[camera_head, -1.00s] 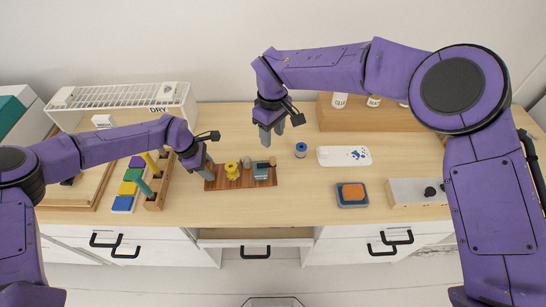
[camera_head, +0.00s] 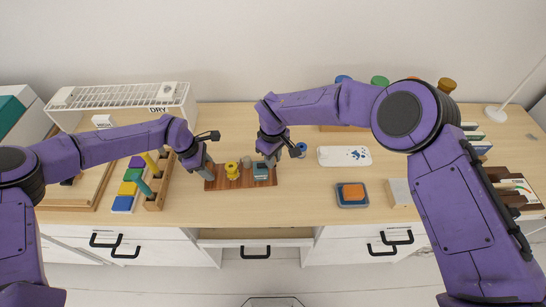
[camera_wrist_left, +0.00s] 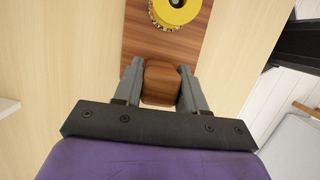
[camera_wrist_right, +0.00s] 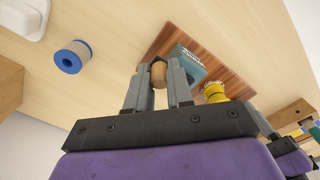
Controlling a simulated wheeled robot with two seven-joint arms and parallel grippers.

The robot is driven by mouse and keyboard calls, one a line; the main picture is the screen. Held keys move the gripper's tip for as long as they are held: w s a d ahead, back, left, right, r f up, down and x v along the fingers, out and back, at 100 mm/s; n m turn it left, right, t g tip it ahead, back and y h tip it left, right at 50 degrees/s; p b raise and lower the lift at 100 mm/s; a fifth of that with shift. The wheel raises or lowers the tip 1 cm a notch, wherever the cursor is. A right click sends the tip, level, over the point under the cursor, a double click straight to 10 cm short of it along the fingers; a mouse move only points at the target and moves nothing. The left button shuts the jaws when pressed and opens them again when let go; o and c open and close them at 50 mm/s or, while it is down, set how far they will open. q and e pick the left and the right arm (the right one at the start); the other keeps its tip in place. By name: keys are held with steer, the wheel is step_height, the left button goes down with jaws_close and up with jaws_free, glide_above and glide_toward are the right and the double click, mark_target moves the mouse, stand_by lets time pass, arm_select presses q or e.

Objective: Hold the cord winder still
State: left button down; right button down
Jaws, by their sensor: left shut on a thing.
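The cord winder is a dark wooden board (camera_head: 218,184) lying on the desk, with a yellow spool (camera_head: 231,170) standing on it; the spool also shows in the left wrist view (camera_wrist_left: 176,10). My left gripper (camera_head: 207,171) is shut on a brown wooden block (camera_wrist_left: 160,82) at the board's left end. A small teal box (camera_wrist_right: 190,66) with lettering stands toward the board's right end. My right gripper (camera_wrist_right: 158,80) is at that end, its fingers on either side of a rounded wooden peg (camera_wrist_right: 158,74). Whether they press on the peg is unclear.
A blue-ended spool (camera_head: 301,150) and a white tray (camera_head: 344,156) lie right of the winder. A blue tray with an orange block (camera_head: 353,192) is nearer the front. A wooden rack (camera_head: 161,184) and coloured blocks (camera_head: 126,190) stand left. Desk in front of the board is clear.

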steer(key=shift+w+n, duration=0.1)
steer(key=shift+n, duration=0.3)
